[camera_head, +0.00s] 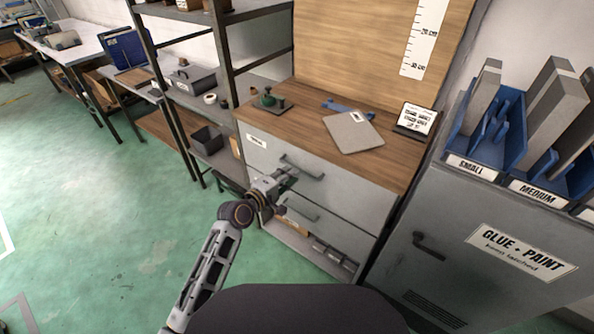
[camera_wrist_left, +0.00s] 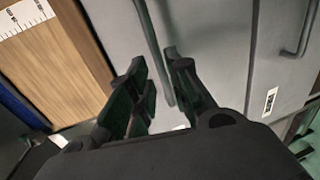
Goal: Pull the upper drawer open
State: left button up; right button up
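The grey upper drawer (camera_head: 340,188) is set under the wooden top of the cabinet, and its front looks flush. Its bar handle (camera_head: 303,168) crosses the front, and in the left wrist view the handle (camera_wrist_left: 154,40) runs down between my fingers. My left gripper (camera_head: 289,179) is at the left part of this handle. In the wrist view my left gripper (camera_wrist_left: 160,75) has its two dark fingers apart, one on each side of the bar, with a gap showing. Contact with the bar cannot be told. My right gripper is not in view.
A lower drawer with its own handle (camera_head: 302,212) sits below. A grey glue and paint cabinet (camera_head: 450,240) stands to the right. Green floor is clear at left.

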pick_arm(q)
jog(key=shift+b+x, duration=0.3)
jog(key=shift+x, duration=2)
jog(key=shift+w+d, duration=0.1)
jog(key=shift+w, duration=0.1)
jog(key=shift+c, duration=0.3)
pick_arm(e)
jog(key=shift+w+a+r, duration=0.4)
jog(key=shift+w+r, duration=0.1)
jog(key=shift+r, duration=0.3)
pick_arm(q)
jog(key=shift+c, duration=1.2)
grip_shut()
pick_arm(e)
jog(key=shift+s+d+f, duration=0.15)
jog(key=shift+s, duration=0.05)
